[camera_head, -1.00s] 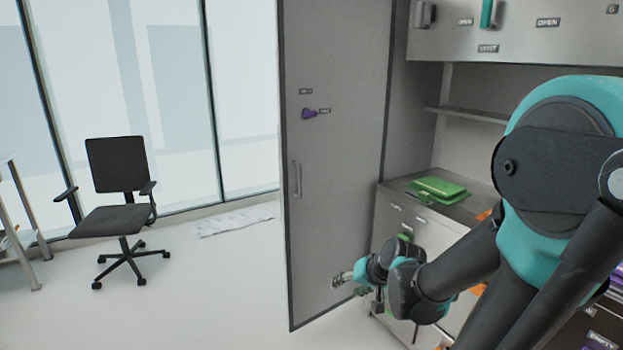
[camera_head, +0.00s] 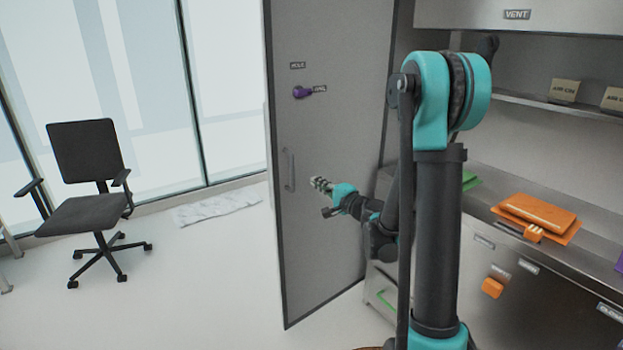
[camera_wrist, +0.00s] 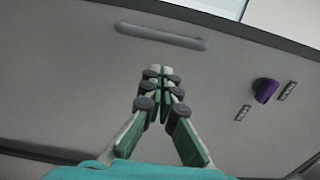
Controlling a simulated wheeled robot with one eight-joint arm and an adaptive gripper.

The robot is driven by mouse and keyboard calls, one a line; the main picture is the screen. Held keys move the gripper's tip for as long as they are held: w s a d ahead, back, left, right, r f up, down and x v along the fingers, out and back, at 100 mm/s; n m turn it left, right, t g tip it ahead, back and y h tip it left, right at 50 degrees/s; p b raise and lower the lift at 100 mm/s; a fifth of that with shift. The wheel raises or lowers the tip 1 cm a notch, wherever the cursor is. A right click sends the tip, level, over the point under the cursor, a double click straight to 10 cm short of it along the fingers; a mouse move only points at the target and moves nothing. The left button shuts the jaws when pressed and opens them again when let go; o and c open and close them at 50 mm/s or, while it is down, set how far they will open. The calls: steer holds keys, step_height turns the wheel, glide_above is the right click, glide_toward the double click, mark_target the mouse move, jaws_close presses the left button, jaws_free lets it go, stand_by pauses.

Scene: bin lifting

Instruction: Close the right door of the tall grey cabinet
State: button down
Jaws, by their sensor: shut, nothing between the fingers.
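The tall grey cabinet door (camera_head: 325,220) stands open, swung out to the left of the counter in the head view. It has a vertical bar handle (camera_head: 289,169) near its left edge and a purple knob (camera_head: 303,92) above. My gripper (camera_head: 319,183) is in front of the door's face, to the right of the handle. In the wrist view my gripper (camera_wrist: 160,72) is shut and empty, its fingertips just below the handle (camera_wrist: 162,37) in the picture. The purple knob (camera_wrist: 265,90) is to the right there. I cannot tell whether the fingertips touch the door.
A black office chair (camera_head: 85,190) stands at the left by the windows. A counter (camera_head: 490,205) at the right holds an orange item (camera_head: 540,212).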

mark_target(296, 170)
steer(key=x, duration=1.2)
steer(key=shift+w+a, duration=0.15)
steer(key=shift+a, duration=0.05)
steer(key=shift+a, duration=0.1)
